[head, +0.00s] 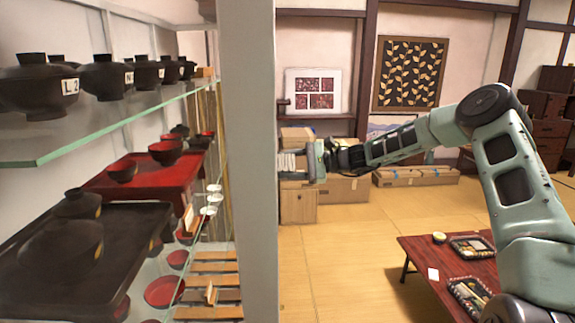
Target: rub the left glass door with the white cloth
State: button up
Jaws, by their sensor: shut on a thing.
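My gripper (292,163) is at the middle of the head view, pointing left, with its fingers close to the right edge of a pale grey upright (249,160). It is shut on a small white, folded-looking thing, which I take to be the white cloth (287,161). The left end of the fingers and cloth meets the upright's edge in the picture; I cannot tell whether they touch it or pass behind it. I cannot make out a glass door pane; the upright may be a door frame or a cabinet post.
Left of the upright, a glass shelf (95,125) holds several dark lidded bowls (107,77). Below are a red tray table (150,178) and a black one (135,240). Cardboard boxes (345,190) stand behind my gripper. A low red table (440,262) is at lower right. Open tatami lies between.

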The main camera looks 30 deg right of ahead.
jog(key=shift+w+f+p+v, duration=0.15)
jog(key=shift+p+v, duration=0.15)
jog(key=shift+v, duration=1.15)
jog(key=shift+w+f+p+v, duration=0.1)
jog(key=shift+p+v, duration=0.2)
jog(key=shift+v, duration=1.2)
jog(key=shift+d, duration=0.3)
jog(key=v, duration=0.2)
jog(key=shift+s+d+p, duration=0.1)
jog(key=shift+d+p, duration=0.25)
jog(key=shift+d, duration=0.05)
jog(key=shift+f, duration=0.1)
